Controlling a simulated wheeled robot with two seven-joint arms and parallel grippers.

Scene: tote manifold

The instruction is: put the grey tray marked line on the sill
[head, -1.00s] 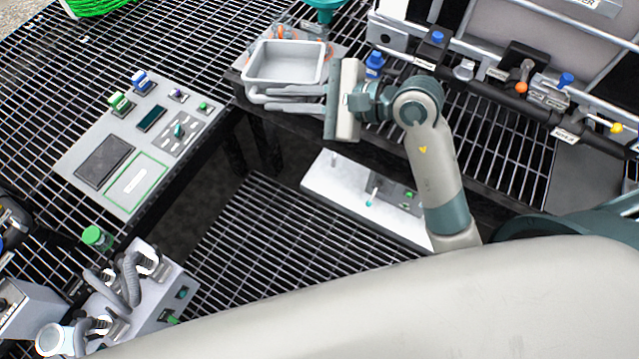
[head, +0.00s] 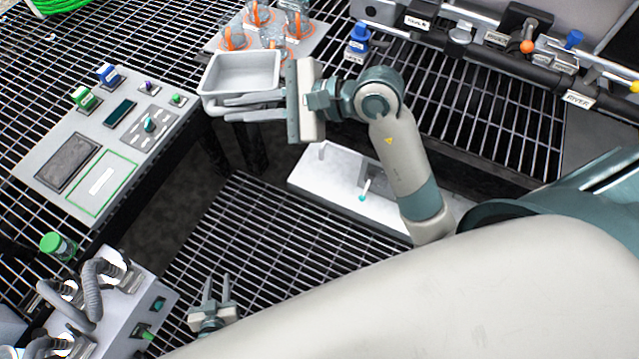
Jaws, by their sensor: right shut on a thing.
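The grey tray (head: 234,85) is an empty, shallow rectangular dish at the upper left of centre in the head view. My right gripper (head: 212,106) is shut on its near side, its fingers lying along the wall. The tray looks held level and partly overlaps a pale board behind it. No marking can be read on the tray. My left gripper (head: 217,279) is low in the view, fingers apart and empty, well away from the tray. I cannot tell which surface is the sill.
Several clear jars with orange rings (head: 259,14) stand on the pale board. A control panel (head: 30,165) with knobs and a green-outlined square lies left. A white ledge (head: 330,180) is below my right arm. Pipes and valves (head: 480,60) run upper right. A hose unit (head: 125,310) stands lower left.

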